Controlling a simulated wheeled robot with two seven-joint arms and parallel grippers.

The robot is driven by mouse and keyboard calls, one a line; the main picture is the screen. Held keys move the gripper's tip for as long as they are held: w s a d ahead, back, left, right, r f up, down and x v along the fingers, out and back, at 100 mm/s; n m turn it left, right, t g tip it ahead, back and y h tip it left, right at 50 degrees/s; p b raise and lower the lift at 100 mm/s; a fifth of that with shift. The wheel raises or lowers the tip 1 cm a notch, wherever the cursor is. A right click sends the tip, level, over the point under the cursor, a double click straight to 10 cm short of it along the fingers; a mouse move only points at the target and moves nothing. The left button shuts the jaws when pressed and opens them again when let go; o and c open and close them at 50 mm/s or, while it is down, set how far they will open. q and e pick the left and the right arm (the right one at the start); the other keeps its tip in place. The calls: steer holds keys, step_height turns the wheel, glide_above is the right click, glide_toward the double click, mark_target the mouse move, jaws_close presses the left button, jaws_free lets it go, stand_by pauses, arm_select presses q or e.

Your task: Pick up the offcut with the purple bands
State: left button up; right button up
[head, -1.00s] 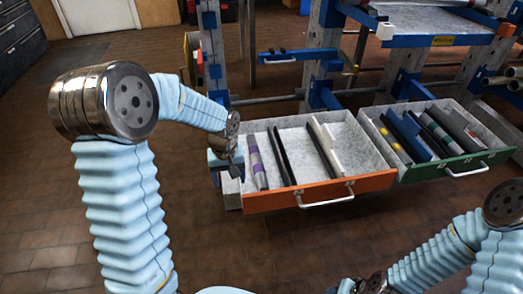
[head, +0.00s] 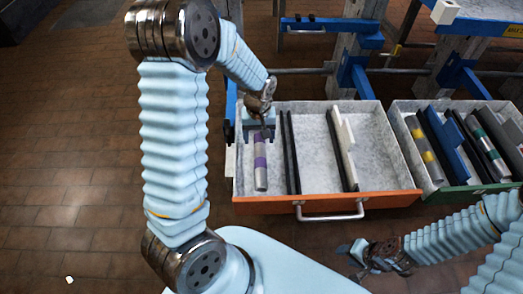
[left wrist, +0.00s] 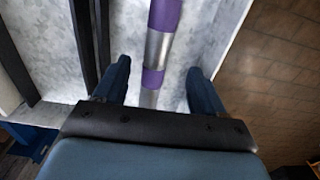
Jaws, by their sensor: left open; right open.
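The offcut with the purple bands (head: 260,163) is a grey tube lying at the left end of the orange-fronted drawer (head: 326,205). In the left wrist view the tube (left wrist: 158,48) runs lengthwise between my two blue fingers. My left gripper (head: 259,137) is above the far end of the offcut. It also shows in the left wrist view (left wrist: 160,88), open, with a finger on each side of the tube and gaps between them. My right gripper (head: 362,254) is open and empty, low in front of the drawers.
Two dark bars (head: 291,152) lie right of the offcut, with a dark bar and white piece (head: 342,150) further right. A green-fronted drawer (head: 468,195) holds several tubes and bars. The drawer's side wall (left wrist: 222,40) is close to one finger.

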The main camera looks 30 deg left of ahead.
mark_target(260, 149)
arm_select(q)
step_height(260, 149, down, 8)
steer(key=shift+w+d+r, duration=0.1)
steer(key=shift+r, duration=0.15)
steer(key=c, duration=1.3)
